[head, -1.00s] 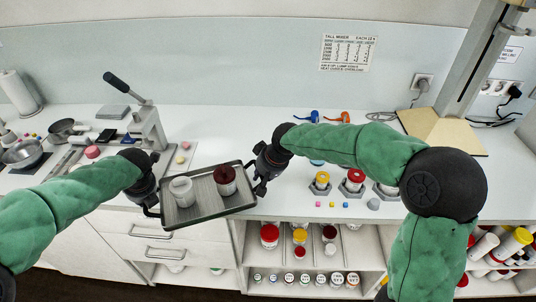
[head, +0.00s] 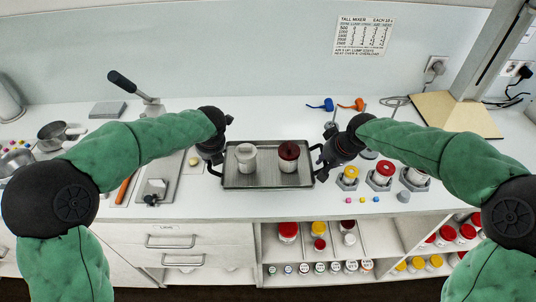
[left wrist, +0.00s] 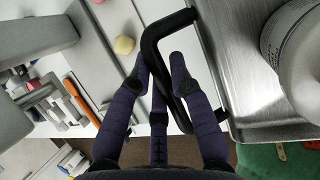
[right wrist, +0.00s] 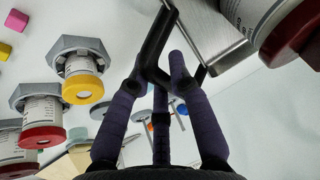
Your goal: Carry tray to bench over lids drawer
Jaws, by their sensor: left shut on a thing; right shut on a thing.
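A grey metal tray (head: 268,181) is held level between my two grippers, over the front part of the white bench (head: 330,205). A white jar (head: 246,158) and a jar with a dark red lid (head: 289,156) stand upright on it. My left gripper (head: 216,152) is shut on the tray's black left handle, also seen in the left wrist view (left wrist: 158,80). My right gripper (head: 324,160) is shut on the right handle, seen in the right wrist view (right wrist: 158,75). I cannot tell whether the tray touches the bench. A labelled drawer (head: 170,236) sits below left of the tray.
Jars in hexagonal holders (head: 381,175) and small coloured cubes (head: 376,199) are right of the tray. A lever press (head: 153,107) stands at the back left. Blue and orange scoops (head: 357,104) lie behind. Open shelves (head: 320,256) hold jars below.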

